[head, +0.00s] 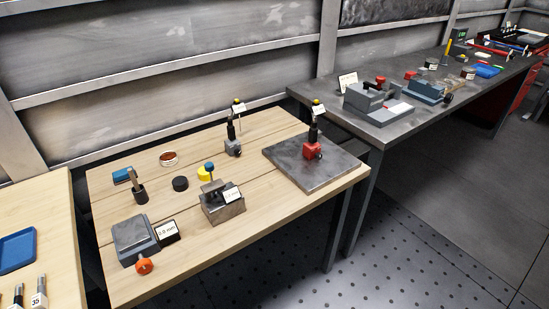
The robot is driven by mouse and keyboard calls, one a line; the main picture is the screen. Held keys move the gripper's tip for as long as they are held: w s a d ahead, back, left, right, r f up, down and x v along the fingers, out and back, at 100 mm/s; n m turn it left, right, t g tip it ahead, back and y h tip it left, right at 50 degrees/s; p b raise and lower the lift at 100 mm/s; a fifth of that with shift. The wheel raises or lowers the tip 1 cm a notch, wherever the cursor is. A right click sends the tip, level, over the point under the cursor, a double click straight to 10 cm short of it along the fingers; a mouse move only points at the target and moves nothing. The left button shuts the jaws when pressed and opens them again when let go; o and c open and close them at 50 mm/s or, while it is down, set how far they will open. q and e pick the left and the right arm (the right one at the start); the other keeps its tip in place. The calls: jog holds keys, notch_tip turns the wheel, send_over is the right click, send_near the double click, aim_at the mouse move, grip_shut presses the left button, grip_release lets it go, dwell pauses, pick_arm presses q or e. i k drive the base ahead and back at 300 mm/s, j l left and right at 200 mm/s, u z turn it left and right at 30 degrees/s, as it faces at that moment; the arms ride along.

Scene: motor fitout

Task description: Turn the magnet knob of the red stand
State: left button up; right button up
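The red stand (313,150) stands upright on a dark metal plate (285,163) at the right end of the wooden bench. It has a red base block, a black post and a yellow tip, with a small white label near its top. Its magnet knob is too small to make out clearly, and which way it is turned cannot be told. A similar grey-based stand (233,147) stands to its left on the bare wood, also with a black post, yellow tip and label. Neither of my grippers is in the head view.
The wooden bench (270,205) also holds a grey block with an orange knob (144,266), a small vise (222,206), a yellow round piece (204,173) and a black puck (180,183). A dark bench (390,132) with machine vises adjoins behind right. Perforated floor (390,260) in front is clear.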

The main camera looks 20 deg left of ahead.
aim_at(318, 156)
jog(key=i+l+u, duration=0.15)
jog(key=u, duration=0.3)
jog(key=i+l+u, duration=0.1)
jog(key=l+u, duration=0.15)
jog(key=u, duration=0.15)
jog(key=l+u, duration=0.25)
jog(key=u, duration=0.2)
jog(key=i+l+u, duration=0.1)
jog(key=l+u, duration=0.2)
jog(key=u, duration=0.15)
jog(key=l+u, duration=0.25)
jog(key=u, duration=0.15)
